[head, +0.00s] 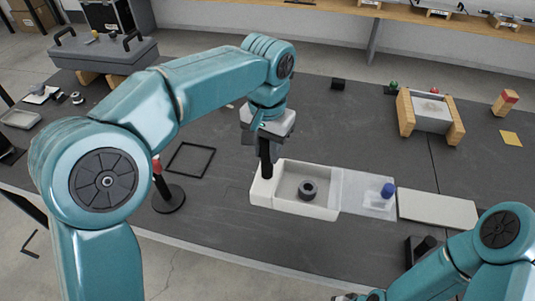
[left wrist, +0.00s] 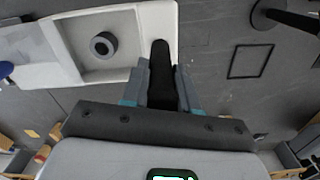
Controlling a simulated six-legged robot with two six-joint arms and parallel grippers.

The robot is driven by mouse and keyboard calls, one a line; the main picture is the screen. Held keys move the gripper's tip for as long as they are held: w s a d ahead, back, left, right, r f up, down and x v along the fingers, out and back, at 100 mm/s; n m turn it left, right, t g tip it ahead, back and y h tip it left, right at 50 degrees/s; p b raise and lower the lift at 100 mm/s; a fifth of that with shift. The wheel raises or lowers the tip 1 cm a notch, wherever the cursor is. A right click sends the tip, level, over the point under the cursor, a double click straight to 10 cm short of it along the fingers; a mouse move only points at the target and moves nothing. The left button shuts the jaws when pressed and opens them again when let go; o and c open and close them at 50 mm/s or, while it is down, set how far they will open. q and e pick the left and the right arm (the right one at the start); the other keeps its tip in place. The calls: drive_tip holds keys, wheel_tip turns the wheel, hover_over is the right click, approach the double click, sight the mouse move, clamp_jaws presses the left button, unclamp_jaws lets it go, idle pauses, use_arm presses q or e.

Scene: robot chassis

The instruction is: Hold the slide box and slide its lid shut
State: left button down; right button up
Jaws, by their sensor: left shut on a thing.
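The white slide box (head: 328,212) lies on the dark table. Its compartment is open on top, with a dark ring (head: 307,190) inside; both the box (left wrist: 92,72) and the ring (left wrist: 103,44) also show in the left wrist view. The pale, see-through lid (head: 356,188) with a blue knob (head: 388,190) extends from the box's right end, clear of the compartment. My left gripper (head: 266,142) is above the box's left end, shut on its upright black handle (left wrist: 161,66). My right arm enters at the lower right; its gripper is outside the picture.
A pale flat slab (head: 437,209) lies just right of the lid. A black block (head: 420,247) is near the front edge. A black square frame (head: 191,159) and a round-based stand (head: 168,198) are to the left. A wooden-sided holder (head: 431,114) stands behind.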

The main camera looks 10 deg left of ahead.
use_arm(q)
wheel_tip(320, 180, down, 19)
drive_tip(key=b, duration=1.3)
drive_tip(key=shift+f, duration=0.15)
idle(0.7)
drive_tip(key=shift+f, duration=0.4)
idle(0.4)
drive_tip(key=shift+s+f, duration=0.15)
drive_tip(key=shift+f, duration=0.15)
idle(1.5)
